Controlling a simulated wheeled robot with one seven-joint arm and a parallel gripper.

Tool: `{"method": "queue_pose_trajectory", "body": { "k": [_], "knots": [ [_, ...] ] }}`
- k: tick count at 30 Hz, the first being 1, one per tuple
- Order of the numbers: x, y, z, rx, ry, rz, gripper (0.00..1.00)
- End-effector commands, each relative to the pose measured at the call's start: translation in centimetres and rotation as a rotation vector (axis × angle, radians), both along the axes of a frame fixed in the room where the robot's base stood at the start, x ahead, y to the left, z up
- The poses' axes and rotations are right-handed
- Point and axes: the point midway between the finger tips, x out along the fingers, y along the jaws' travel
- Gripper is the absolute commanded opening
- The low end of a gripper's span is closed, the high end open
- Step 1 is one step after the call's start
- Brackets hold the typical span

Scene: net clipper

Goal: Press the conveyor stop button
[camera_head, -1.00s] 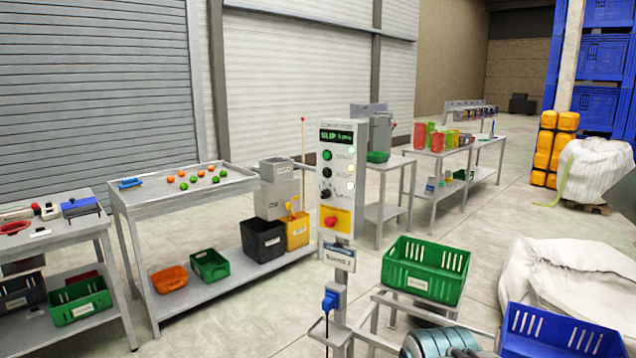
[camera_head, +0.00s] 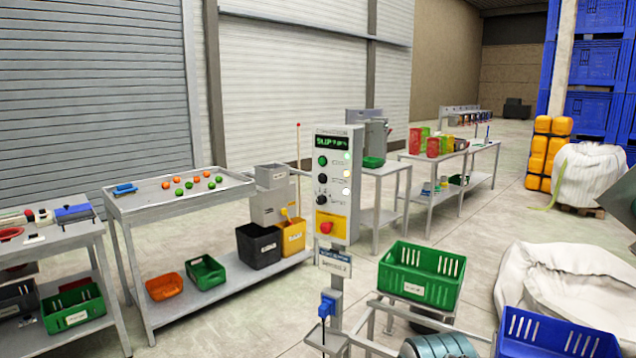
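A pale grey control box (camera_head: 351,212) stands on a post (camera_head: 334,293) near the middle of the view. It has a lit green display (camera_head: 333,142) at the top. Below the display are a green button (camera_head: 323,161), a black button (camera_head: 322,180) and a black knob (camera_head: 322,200), with lamps beside them. A red mushroom-shaped button (camera_head: 326,227) sits on a yellow plate (camera_head: 338,222) at the bottom of the box. I see nothing touching it. My gripper cannot be made out in this view.
A green crate (camera_head: 420,290) stands right of the post, with a blue crate (camera_head: 560,325) at lower right. A white bulk sack (camera_head: 550,285) lies behind them. A table with orange and green balls (camera_head: 170,202) is at left. Some floor (camera_head: 240,335) is clear left of the post.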

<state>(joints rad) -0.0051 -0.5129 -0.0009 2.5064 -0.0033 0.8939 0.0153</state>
Motion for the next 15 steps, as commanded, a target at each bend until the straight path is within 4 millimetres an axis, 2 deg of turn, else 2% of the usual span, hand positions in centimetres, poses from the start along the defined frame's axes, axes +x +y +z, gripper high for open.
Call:
{"method": "queue_pose_trajectory", "body": {
  "k": [10, 11, 12, 15],
  "knots": [
    [0.00, 0.00, 0.00, 0.000, 0.000, 0.000, 0.36],
    [0.00, 0.00, 0.00, 0.000, 0.000, 0.000, 0.34],
    [0.00, 0.00, 0.00, 0.000, 0.000, 0.000, 0.22],
    [0.00, 0.00, 0.00, 0.000, 0.000, 0.000, 0.00]
  ]
}}
